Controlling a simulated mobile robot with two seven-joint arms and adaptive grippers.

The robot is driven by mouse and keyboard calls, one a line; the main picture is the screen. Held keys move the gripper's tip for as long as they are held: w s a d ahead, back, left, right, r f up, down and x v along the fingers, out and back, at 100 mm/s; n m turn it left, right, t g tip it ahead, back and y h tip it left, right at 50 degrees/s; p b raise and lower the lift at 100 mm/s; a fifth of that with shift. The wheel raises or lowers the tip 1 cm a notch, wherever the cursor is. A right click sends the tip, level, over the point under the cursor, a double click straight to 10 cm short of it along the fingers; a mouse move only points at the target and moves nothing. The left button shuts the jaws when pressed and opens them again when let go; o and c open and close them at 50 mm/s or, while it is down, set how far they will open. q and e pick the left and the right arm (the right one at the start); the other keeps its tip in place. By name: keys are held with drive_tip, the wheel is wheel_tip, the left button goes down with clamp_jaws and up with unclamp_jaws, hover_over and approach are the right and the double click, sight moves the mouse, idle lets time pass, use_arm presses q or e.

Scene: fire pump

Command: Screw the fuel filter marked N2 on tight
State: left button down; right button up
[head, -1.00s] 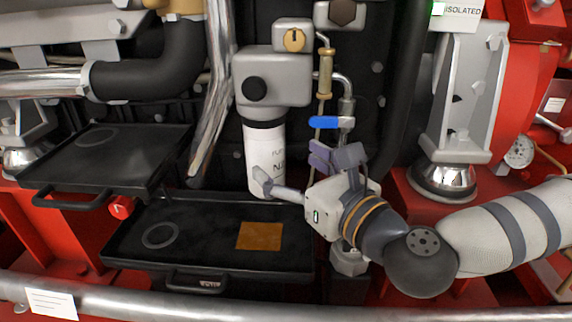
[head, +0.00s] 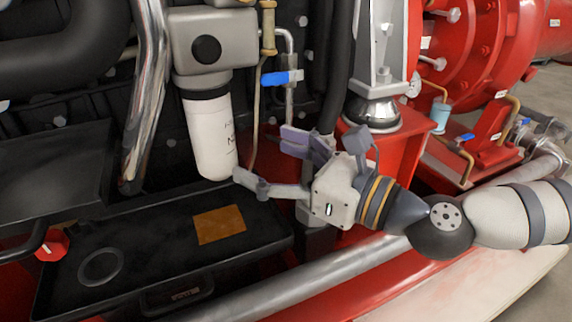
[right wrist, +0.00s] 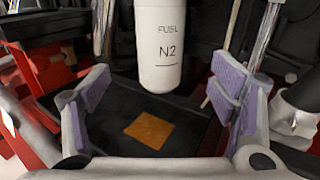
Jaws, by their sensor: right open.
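The white fuel filter marked N2 (head: 210,140) hangs upright under the grey filter head (head: 213,45), below a black collar (head: 207,92). In the right wrist view the filter (right wrist: 159,45) shows "FUEL N2", centred beyond the fingers. My right gripper (head: 266,160) is open and empty, at the filter's lower right in the head view. Its near fingertip appears close to the filter's bottom edge; I cannot tell whether they touch. In the wrist view its two purple-padded fingers stand wide apart, either side of the filter. The filter's top end is outside that view. My left gripper is not in view.
A black drip tray (head: 120,225) with an orange-brown square (head: 219,224) lies below the filter. A thin pipe with a blue-handled valve (head: 282,77) runs right of the filter. A chrome pipe (head: 147,100) stands to its left. A silver rail (head: 330,272) crosses the front.

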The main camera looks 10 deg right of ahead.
sight(227, 141)
use_arm(q)
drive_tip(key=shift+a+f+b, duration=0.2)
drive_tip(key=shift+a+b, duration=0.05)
drive_tip(key=shift+b, duration=0.05)
use_arm(e)
drive_tip(key=shift+x, duration=5.15)
drive_tip(key=shift+w+a+f, duration=0.1)
drive_tip(key=shift+w, duration=0.1)
drive_tip(key=c, duration=1.6)
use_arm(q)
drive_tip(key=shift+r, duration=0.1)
use_arm(e)
drive_tip(key=shift+c, duration=0.2)
